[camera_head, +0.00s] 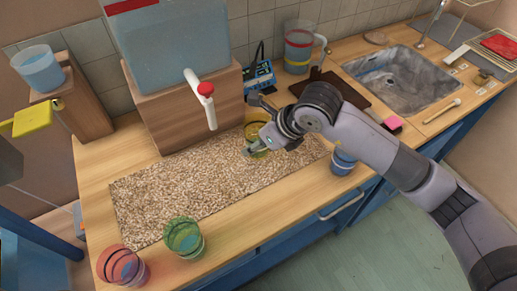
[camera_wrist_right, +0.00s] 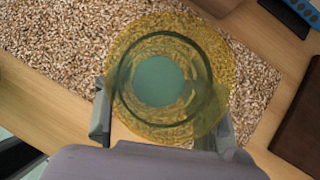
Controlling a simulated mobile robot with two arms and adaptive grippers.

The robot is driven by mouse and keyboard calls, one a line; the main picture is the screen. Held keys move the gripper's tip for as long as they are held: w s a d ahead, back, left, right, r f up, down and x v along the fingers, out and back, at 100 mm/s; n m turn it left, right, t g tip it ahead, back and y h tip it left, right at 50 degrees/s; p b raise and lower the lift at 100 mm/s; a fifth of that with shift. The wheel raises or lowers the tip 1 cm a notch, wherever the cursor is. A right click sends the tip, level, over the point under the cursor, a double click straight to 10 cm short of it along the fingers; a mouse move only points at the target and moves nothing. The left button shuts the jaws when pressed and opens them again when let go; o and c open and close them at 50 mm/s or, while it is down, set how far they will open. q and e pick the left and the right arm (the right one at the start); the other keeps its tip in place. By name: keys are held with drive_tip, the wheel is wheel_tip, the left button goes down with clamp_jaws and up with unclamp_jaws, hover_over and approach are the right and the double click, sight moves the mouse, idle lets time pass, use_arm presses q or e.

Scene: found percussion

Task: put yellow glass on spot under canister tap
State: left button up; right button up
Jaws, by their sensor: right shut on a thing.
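The yellow glass (camera_head: 256,131) stands or hovers over the pebbled mat (camera_head: 165,190), to the right of the canister tap (camera_head: 205,90). My right gripper (camera_head: 257,148) is shut on the glass, with one finger on each side of it. In the right wrist view, the see-through yellow glass (camera_wrist_right: 170,75) sits between the fingers, over the mat, and a blue-green disc shows at its middle. The tap has a red cap and a white spout pointing down from the blue canister (camera_head: 170,40). I cannot tell whether the glass touches the mat.
A green glass (camera_head: 184,237) and a pink glass (camera_head: 122,265) stand at the counter's front left. A blue glass (camera_head: 344,158) stands beside my right arm. A pitcher (camera_head: 298,46) and a sink (camera_head: 395,78) are behind and right. The mat left of the glass is clear.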

sight(259, 152)
drive_tip(key=shift+f, duration=2)
drive_tip(key=shift+f, duration=0.15)
drive_tip(key=o, duration=1.3)
drive_tip(key=shift+o, duration=0.2)
